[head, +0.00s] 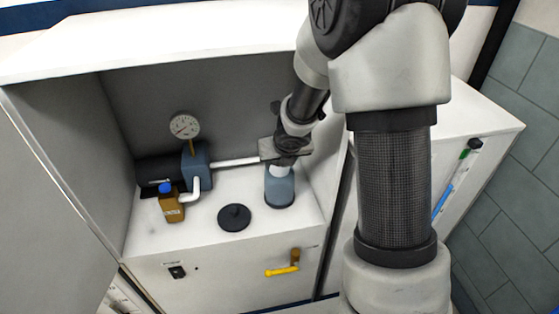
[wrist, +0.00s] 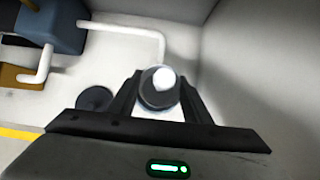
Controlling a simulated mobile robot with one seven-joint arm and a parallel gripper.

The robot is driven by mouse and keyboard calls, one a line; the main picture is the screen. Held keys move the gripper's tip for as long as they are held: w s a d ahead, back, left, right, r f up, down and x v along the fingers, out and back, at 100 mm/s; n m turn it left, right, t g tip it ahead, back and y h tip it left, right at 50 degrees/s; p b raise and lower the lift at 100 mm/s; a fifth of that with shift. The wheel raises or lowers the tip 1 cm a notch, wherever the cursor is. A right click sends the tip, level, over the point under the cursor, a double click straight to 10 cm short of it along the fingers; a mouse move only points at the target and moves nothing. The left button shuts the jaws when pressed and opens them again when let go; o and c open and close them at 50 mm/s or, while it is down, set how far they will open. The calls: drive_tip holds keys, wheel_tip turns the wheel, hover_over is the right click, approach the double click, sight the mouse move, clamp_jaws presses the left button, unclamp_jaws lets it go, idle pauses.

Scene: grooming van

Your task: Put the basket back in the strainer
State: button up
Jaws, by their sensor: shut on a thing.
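The strainer (head: 280,188) is a blue-grey, see-through cup standing upright on the white cabinet floor in the head view. My gripper (head: 283,163) is directly above its mouth, pointing down. It is shut on the basket, whose pale part (head: 277,171) shows at the strainer's top. In the wrist view the basket's round white top (wrist: 164,78) lies between the fingers of my gripper (wrist: 160,92), over a dark grey round rim. How deep the basket sits in the strainer is hidden. A black round lid (head: 234,217) with a knob lies left of the strainer.
A blue pump (head: 197,166) with a gauge (head: 184,126) and a brown bottle (head: 171,206) stand to the left. A white pipe (head: 235,161) runs behind the strainer. The cabinet's right wall is close. A yellow handle (head: 283,269) is on the front panel.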

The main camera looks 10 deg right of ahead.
drive_tip(key=shift+f, duration=0.15)
drive_tip(key=shift+f+b, duration=0.45)
drive_tip(key=shift+b, duration=0.15)
drive_tip(key=shift+s+f, duration=0.1)
